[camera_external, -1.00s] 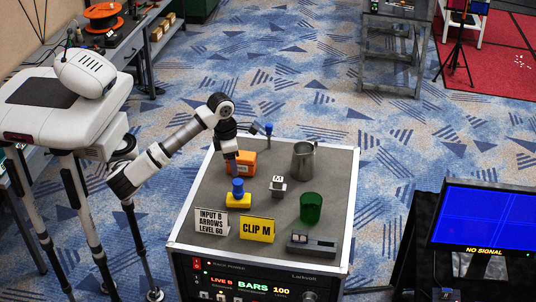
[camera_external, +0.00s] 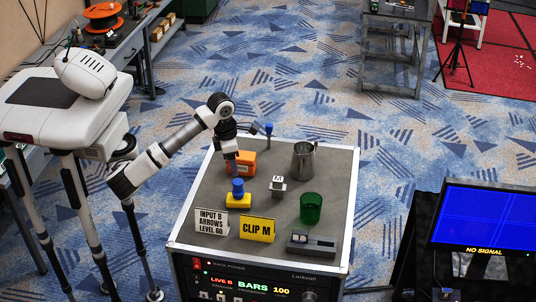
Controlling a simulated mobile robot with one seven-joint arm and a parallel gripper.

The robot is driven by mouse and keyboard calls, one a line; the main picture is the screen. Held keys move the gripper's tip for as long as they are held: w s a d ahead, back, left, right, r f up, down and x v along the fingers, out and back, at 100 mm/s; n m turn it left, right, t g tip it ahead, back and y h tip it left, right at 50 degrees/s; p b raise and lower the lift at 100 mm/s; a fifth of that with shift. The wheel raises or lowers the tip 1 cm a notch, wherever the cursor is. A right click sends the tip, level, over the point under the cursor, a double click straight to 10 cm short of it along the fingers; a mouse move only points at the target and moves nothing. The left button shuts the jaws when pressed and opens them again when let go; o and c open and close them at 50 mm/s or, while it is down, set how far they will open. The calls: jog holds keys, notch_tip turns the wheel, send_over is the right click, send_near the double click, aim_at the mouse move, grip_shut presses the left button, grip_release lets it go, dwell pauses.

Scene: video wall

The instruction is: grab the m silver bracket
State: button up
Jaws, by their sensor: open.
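The small silver bracket (camera_external: 277,187), with a dark M on its light top, stands upright near the middle of the grey cart top. My gripper (camera_external: 231,163) points down over the back left of the cart top, left of and behind the bracket and apart from it. It is open. Its fingers are small and dark in this view and sit close beside an orange box (camera_external: 246,163); I cannot tell whether they touch it. Nothing shows held in it.
The cart top (camera_external: 268,158) also holds a metal jug (camera_external: 303,161), green cup (camera_external: 311,208), yellow block with blue top (camera_external: 238,194), white sign (camera_external: 211,222), yellow CLIP M sign (camera_external: 257,229) and grey device (camera_external: 311,244). A blue-tipped item (camera_external: 268,129) is at the back edge.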

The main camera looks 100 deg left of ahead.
dwell(0.3)
jog(key=o, duration=0.4)
jog(key=w+a+r+m+p, duration=0.1)
jog(key=w+a+m, duration=0.2)
jog(key=w+m, duration=0.5)
jog(key=r+m+g+p, duration=0.1)
jog(key=m, duration=1.3)
send_over(278, 178)
jog(key=shift+h, duration=0.3)
jog(key=f, duration=0.5)
jog(key=f+p, duration=0.1)
jog(key=f, duration=0.2)
jog(key=shift+s+d+f, duration=0.15)
jog(key=shift+s, duration=0.15)
jog(key=shift+w+f+p, duration=0.15)
jog(key=shift+f+p, duration=0.4)
jog(key=shift+f, duration=0.8)
jog(key=shift+w+f+p, duration=0.15)
jog(key=shift+f+p, duration=0.35)
jog(key=shift+f, duration=0.8)
